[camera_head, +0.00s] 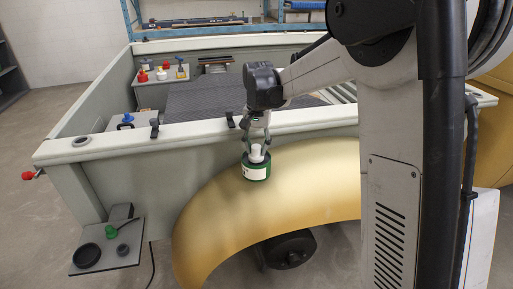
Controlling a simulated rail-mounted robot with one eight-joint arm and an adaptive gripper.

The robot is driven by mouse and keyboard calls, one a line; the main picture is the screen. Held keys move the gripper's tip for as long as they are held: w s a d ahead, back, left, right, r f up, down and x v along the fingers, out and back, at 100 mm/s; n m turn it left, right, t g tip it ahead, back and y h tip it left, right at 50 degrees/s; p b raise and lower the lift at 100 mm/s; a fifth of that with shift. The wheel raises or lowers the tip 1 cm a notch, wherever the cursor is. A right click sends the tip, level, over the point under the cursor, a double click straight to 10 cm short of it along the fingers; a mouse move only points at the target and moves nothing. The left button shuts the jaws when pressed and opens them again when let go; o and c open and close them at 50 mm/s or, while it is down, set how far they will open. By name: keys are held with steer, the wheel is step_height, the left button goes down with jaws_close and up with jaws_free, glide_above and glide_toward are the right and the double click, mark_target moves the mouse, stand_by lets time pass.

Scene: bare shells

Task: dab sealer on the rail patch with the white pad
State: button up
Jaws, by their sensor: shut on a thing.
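My gripper (256,147) is shut around the white upper part of a green, round piece (257,171) with a pale label. The piece is upright in front of the bed's near side wall, over the top of the gold fender in the picture. I cannot tell whether it touches the fender, or whether its white part (256,154) is the pad. The pale rail (190,130) runs along the wall top behind it. A grey round spot (82,141) on the rail's left end may be the patch. No sealer can be made out for certain.
A side shelf (128,256) at lower left holds a black dish (87,255), a green-knobbed item (111,231) and a small dark piece. Small coloured items sit on a ledge (160,88) inside the bed. My arm hides the right side.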

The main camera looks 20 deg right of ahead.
mark_target(256, 146)
steer(key=shift+r+p, duration=1.45)
steer(key=shift+r, duration=1.85)
